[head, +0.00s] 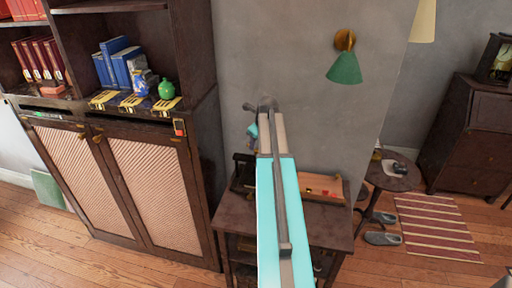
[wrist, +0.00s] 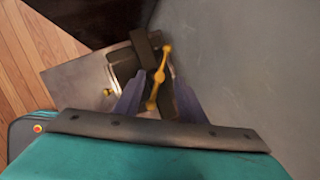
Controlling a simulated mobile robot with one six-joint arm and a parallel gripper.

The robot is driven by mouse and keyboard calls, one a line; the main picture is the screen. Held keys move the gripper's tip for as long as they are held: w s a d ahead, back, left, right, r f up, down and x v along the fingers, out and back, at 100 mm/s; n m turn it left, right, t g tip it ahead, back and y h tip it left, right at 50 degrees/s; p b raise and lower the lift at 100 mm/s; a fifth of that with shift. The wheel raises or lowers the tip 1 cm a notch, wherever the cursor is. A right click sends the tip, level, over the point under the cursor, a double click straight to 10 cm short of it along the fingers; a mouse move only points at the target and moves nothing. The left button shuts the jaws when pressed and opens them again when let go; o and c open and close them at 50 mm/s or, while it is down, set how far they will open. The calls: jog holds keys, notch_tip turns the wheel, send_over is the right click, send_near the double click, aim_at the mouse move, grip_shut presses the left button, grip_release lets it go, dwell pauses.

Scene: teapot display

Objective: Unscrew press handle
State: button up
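In the wrist view a brass press handle (wrist: 160,76), a bar with knobbed ends and a round middle, lies slantwise over a dark press (wrist: 143,46). My gripper (wrist: 158,80) is open, with one finger on each side of the handle's middle. I cannot tell whether the fingers touch the bar or are still above it. In the head view a dark object that looks like the press (head: 243,172) stands on a small dark table (head: 325,228). My arm hides part of it, and the fingers are hard to make out there.
A wooden box (head: 322,187) stands right of the press on the table. A tall dark cabinet (head: 130,190) with books and vases is close on the left. A grey wall (head: 290,60) with a green lamp (head: 345,68) is behind. A round side table (head: 392,175) stands right.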

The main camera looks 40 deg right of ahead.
jog(key=b+v, duration=0.2)
jog(key=v, duration=0.7)
jog(key=shift+r, duration=0.1)
dwell(0.3)
jog(key=w+a+f+n+g+y, duration=0.1)
jog(key=w+a+f+n, duration=0.2)
jog(key=a+f+n, duration=0.45)
jog(key=w+a+f+n+y, duration=0.1)
jog(key=w+a+f+n, duration=0.2)
jog(key=a+f+n, duration=0.7)
jog(key=s+a+f+n+g, duration=0.1)
jog(key=s+a+f+n, duration=0.35)
jog(key=a, duration=0.75)
jog(key=s+a+f+n+g, duration=0.15)
jog(key=a+f+n, duration=0.35)
jog(key=a+f, duration=0.5)
jog(key=s+a+f+n+g, duration=0.1)
jog(key=s+a+f+n, duration=0.35)
jog(key=a, duration=0.35)
jog(key=s+a+f+n+g, duration=0.1)
jog(key=s+a+f+g, duration=0.1)
jog(key=s+f, duration=0.6)
jog(key=s+a+f+n+g, duration=0.1)
jog(key=s+f, duration=0.7)
jog(key=s, duration=1)
jog(key=shift+a+f+n+g, duration=0.4)
jog(key=shift+n+g, duration=0.35)
jog(key=shift+g, duration=0.5)
